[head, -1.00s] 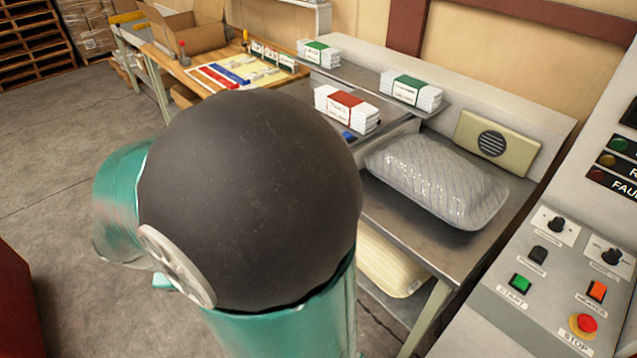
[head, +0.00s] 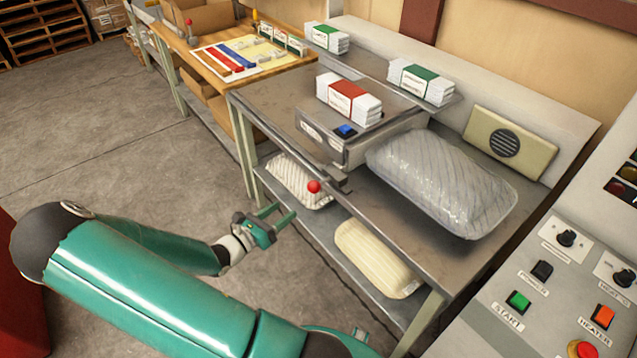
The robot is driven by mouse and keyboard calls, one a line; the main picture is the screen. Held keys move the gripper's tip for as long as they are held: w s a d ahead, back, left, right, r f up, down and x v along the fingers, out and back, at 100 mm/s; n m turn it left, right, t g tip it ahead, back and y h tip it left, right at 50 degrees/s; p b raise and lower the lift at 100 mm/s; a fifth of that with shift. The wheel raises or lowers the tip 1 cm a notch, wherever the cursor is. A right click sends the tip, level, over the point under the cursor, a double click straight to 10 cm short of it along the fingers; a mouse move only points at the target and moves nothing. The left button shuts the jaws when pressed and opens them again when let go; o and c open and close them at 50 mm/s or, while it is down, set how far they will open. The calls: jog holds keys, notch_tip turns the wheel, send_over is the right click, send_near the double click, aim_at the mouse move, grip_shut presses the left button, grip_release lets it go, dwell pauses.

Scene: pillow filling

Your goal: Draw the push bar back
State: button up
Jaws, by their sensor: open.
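A red ball knob (head: 314,186) stands at the front edge of the steel bench. It seems to belong to a thin metal bar (head: 333,178) along that edge, which I take to be the push bar; how they join is hard to see. A metal unit with a blue button (head: 345,130) is just behind the bar. A plastic-wrapped pillow (head: 440,180) lies on the bench to its right. My gripper (head: 281,214) is open and empty, in front of the bench, left of and a little below the knob in the picture, apart from it.
Banded white stacks lie on the unit (head: 348,97) and on the back shelf (head: 421,82). Striped pillows (head: 376,258) lie on the lower shelf. A control panel (head: 535,270) with buttons is at right. A wooden table (head: 215,80) stands behind left.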

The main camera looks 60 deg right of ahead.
aim_at(309, 190)
jog(key=x, duration=1.4)
jog(key=shift+w+d, duration=0.1)
jog(key=shift+w, duration=0.15)
